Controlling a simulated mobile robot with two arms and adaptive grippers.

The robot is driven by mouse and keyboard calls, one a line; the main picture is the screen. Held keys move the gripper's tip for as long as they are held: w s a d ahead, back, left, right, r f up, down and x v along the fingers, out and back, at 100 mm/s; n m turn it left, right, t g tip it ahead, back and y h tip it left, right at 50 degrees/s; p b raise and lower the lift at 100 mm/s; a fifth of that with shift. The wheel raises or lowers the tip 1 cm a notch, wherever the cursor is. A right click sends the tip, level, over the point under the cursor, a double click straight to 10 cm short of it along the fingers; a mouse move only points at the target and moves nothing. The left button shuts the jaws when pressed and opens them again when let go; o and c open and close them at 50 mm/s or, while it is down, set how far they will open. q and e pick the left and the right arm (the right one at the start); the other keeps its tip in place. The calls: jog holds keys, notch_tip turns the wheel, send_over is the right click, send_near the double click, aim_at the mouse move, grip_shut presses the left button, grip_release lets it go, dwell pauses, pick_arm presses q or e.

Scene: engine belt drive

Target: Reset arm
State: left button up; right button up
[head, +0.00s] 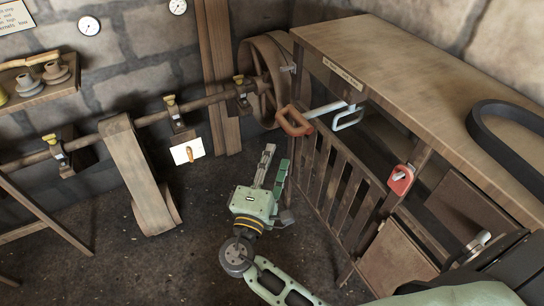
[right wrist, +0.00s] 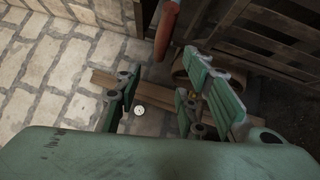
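My right gripper (head: 275,156) is open and empty in the middle of the head view, its fingers pointing up the picture. It is below the orange-brown handle (head: 294,121) of a lever at the front of the wooden bench, apart from it. In the right wrist view the fingers of my right gripper (right wrist: 160,86) stand apart with nothing between them. A red-orange handle (right wrist: 167,28) shows beyond them near the top. My left gripper is not in view.
The bench (head: 400,55) with a slatted front gate (head: 335,180) stands right of my gripper. A black belt (head: 500,125) lies on its top. A red handle (head: 401,180) is on its front. A line shaft with a large wheel (head: 265,75) and brown belt (head: 137,175) is behind.

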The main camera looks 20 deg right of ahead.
jog(key=s+f+g+y, duration=0.2)
jog(key=s+f+y, duration=0.1)
jog(key=f, duration=0.9)
jog(key=s+f+n+g+y, duration=0.1)
jog(key=s+f+g+y, duration=0.1)
jog(key=f, duration=1)
jog(key=s+f+g+y, duration=0.3)
jog(key=f, duration=0.9)
jog(key=s+f+m+g+y, duration=0.2)
jog(key=s+f+g, duration=0.2)
jog(key=s+f, duration=0.95)
jog(key=s+d+f+m+g+y, duration=0.1)
jog(key=s+f+m, duration=0.3)
jog(key=s, duration=0.6)
jog(key=s+d+f+m+g+y, duration=0.1)
jog(key=s+d+f+m+g, duration=0.1)
jog(key=s, duration=0.9)
jog(key=shift+d+f+m+y, duration=0.3)
jog(key=shift+f+m, duration=0.55)
jog(key=shift+m, duration=0.25)
jog(key=shift+a, duration=0.1)
jog(key=shift+c, duration=0.5)
jog(key=shift+s, duration=0.15)
